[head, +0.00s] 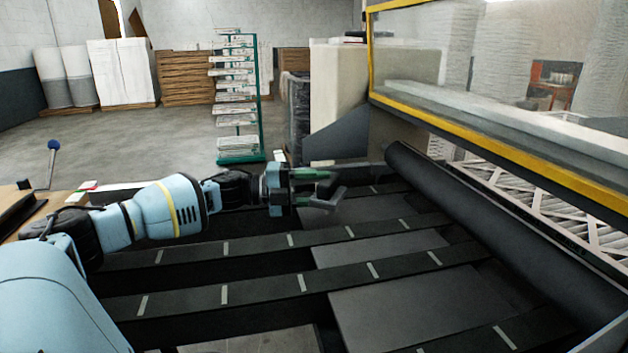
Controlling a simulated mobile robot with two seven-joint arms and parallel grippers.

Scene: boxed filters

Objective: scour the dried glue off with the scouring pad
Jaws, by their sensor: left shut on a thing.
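My left arm reaches in from the left, and its gripper (328,188) is over the far part of the dark belt machine. The gripper is shut on a small dark green piece (308,173), which looks like the scouring pad; the fingers hide part of it. I cannot tell whether the pad touches the surface below. I cannot make out the dried glue anywhere. My right gripper is not in view.
Dark belts with pale marks (220,247) run across the machine, with grey plates (420,310) between them. A thick black roller (490,225) lies along the right, under a yellow-framed clear guard (500,140). A green rack (238,95) stands behind on open floor.

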